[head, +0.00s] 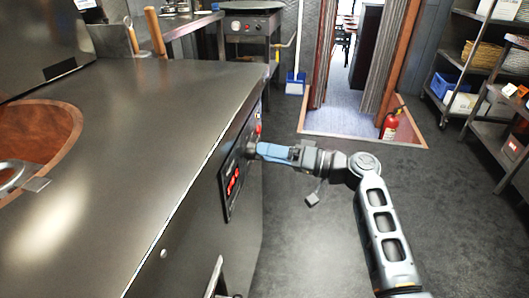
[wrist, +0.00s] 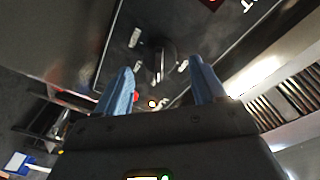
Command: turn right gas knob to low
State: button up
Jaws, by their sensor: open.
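A dark gas knob (wrist: 160,58) sits on the black control panel in the wrist view, with small pale labels around it. It also shows in the head view (head: 251,149) on the front face of the steel counter, partly covered by my gripper. My gripper (wrist: 162,65) has blue fingers. They are spread apart, one on each side of the knob in the wrist view. In the head view my gripper (head: 258,150) reaches in from the right, with its tips at the panel beside the knob. I cannot tell whether the fingers touch the knob.
A red digital display (head: 233,179) is on the panel, nearer than the knob. A small red button (head: 258,128) is just beyond the knob. The steel counter (head: 130,120) fills the left. Shelving (head: 490,60) stands at the right; the floor between is mostly clear.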

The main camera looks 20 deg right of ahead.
jog(key=shift+x, duration=1)
jog(key=c, duration=1.1)
